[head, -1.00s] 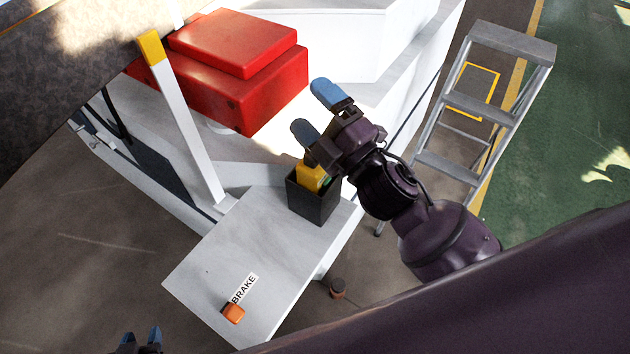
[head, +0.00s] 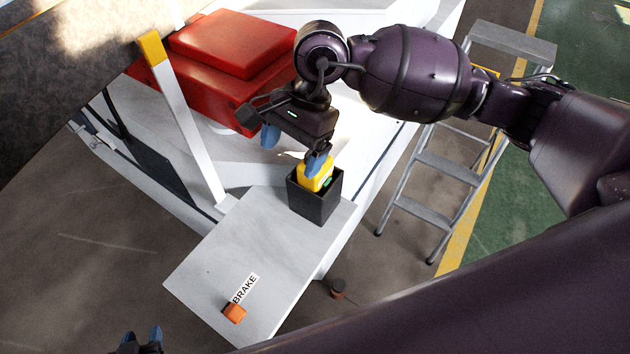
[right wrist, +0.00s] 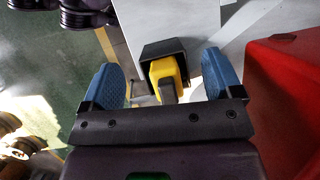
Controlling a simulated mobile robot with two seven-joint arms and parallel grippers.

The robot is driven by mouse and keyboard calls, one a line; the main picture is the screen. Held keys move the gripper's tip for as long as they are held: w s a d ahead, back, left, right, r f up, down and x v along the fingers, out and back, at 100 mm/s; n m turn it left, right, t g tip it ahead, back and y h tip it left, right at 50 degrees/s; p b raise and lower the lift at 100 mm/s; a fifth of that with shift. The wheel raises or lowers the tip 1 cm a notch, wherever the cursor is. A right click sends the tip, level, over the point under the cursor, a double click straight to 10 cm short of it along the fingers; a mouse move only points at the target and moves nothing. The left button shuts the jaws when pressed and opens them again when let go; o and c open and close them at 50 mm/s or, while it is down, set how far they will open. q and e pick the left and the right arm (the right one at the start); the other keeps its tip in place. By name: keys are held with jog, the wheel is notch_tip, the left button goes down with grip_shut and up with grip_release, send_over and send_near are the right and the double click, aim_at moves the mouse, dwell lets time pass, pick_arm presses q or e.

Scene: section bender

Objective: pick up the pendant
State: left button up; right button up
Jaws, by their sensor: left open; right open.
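The yellow pendant (head: 319,179) stands in an open black box (head: 316,206) on the grey shelf; its lower part is hidden inside. My right gripper (head: 294,150) is open and points down, just above and to the left of the pendant in the head view. One blue finger overlaps the pendant's top there; I cannot tell whether they touch. In the right wrist view the pendant (right wrist: 166,78) shows between the spread fingers of the right gripper (right wrist: 162,70), with the black box around it. My left gripper (head: 140,336) is open and empty at the bottom left, mostly out of frame.
The grey shelf (head: 225,265) carries an orange piece (head: 234,313) beside a BRAKE label (head: 244,288). A red block (head: 215,75) and a white post (head: 185,120) stand behind. A stepladder (head: 430,175) is at the right. The shelf's middle is clear.

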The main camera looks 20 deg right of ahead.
aim_at(315, 181)
jog(key=w+d+h, duration=0.1)
jog(key=w+d+r+t+h, duration=0.1)
jog(key=d, duration=0.1)
jog(key=w+d+h, duration=0.1)
jog(key=d, duration=0.1)
jog(key=shift+w+r+n+t+h, duration=0.2)
jog(key=shift+n+t+h, duration=0.1)
jog(key=shift+n, duration=0.1)
jog(key=shift+w+d+f, duration=0.1)
jog(key=shift+d+f, duration=0.1)
jog(key=shift+w+a+f, duration=0.1)
jog(key=shift+f, duration=5)
jog(key=c, duration=1.5)
